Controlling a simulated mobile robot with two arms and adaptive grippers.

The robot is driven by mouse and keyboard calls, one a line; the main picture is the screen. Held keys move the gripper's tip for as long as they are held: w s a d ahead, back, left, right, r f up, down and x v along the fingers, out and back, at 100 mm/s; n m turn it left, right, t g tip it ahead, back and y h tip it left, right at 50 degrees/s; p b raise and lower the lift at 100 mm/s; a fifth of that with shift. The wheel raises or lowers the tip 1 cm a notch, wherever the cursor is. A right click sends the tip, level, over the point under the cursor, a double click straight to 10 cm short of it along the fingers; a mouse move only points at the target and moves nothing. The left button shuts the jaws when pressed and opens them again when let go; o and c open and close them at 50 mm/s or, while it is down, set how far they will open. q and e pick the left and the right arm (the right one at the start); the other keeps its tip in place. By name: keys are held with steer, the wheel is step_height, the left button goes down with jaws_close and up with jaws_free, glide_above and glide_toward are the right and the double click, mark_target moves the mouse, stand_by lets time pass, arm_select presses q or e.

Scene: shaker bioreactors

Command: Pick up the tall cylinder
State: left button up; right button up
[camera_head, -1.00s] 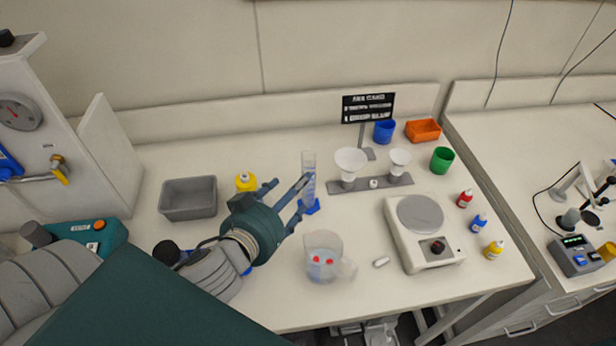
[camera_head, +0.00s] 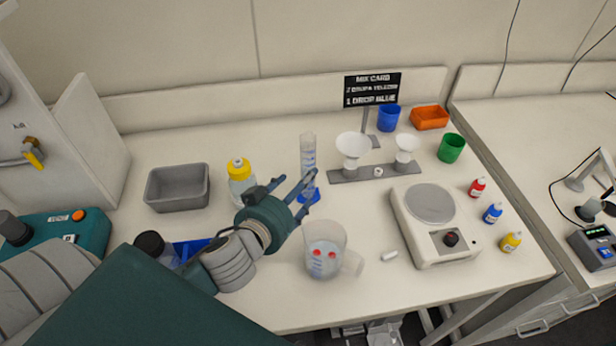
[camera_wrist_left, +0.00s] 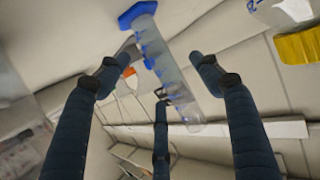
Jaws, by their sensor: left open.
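The tall cylinder (camera_head: 308,150) is clear with blue markings and a blue base. It stands upright on the bench in the head view. My left gripper (camera_head: 311,187) is open at its lower part, with the fingers reaching towards it from the left. In the left wrist view, the cylinder (camera_wrist_left: 167,65) lies in the gap between the spread fingers of the gripper (camera_wrist_left: 155,72), with its blue base at the top of the picture. I see no grip on it; contact cannot be told. My right gripper is not in view.
A clear beaker (camera_head: 325,262) with red spots stands in front of the cylinder. A yellow-capped bottle (camera_head: 240,180) and grey tray (camera_head: 178,204) are left. A grey stand with white funnels (camera_head: 374,173) and a scale (camera_head: 442,254) are right.

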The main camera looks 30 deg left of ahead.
mark_target(310, 196)
arm_select(q)
steer(key=shift+x, duration=0.9)
steer(key=shift+w+p, duration=0.35)
steer(key=p+x, duration=0.1)
steer(key=x, duration=0.2)
steer(key=shift+w+d, duration=0.2)
steer(key=shift+w, duration=0.05)
steer(key=shift+w+f+p, duration=0.3)
steer(key=shift+w+f, duration=0.05)
steer(key=shift+w, duration=0.1)
steer(key=shift+s, duration=0.15)
steer(key=c, duration=1.4)
steer(key=shift+r, duration=0.1)
